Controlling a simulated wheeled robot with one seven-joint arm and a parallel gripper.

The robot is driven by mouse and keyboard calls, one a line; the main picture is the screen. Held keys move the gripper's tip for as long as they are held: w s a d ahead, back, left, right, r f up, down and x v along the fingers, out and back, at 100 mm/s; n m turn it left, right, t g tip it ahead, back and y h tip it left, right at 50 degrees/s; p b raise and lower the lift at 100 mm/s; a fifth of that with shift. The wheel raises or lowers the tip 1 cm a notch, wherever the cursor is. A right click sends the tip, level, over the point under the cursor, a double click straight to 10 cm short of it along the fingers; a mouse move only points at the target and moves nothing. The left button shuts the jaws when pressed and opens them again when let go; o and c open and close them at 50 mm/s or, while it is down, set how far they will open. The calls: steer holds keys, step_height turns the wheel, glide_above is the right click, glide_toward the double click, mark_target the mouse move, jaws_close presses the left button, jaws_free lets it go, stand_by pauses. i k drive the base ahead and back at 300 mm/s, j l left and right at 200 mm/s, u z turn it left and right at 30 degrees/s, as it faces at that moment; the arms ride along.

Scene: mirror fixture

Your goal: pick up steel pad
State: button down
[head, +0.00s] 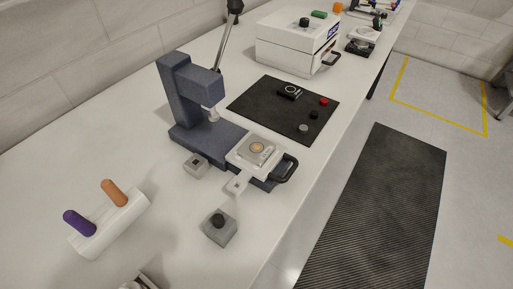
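I cannot tell for certain which item is the steel pad. A small grey round piece (303,128) lies at the near edge of the black mat (262,101) and looks like bare metal. A black round piece (314,115) and a red one (324,101) lie in line beyond it. A dark blue fixture (186,105) stands left of the mat. Its white plate (238,160) carries a square holder with a tan round disc (257,148). My gripper's fingers do not show; only a cropped white and dark part is at the bottom edge.
A white block with purple and orange handles (108,222) stands at left. Two grey blocks (219,228) (196,166) sit near the fixture. A black handle (286,169) sticks out toward the bench edge. A white box (298,45) stands beyond the mat.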

mark_target(323, 102)
steer(key=u, duration=0.5)
steer(key=i+l+u, duration=0.15)
steer(key=l+u, duration=0.15)
steer(key=i+l+u, duration=0.15)
steer(key=l+u, duration=0.15)
steer(key=l, duration=0.15)
steer(key=l+u, duration=0.35)
steer(key=i+l, duration=0.05)
steer(key=l, duration=0.05)
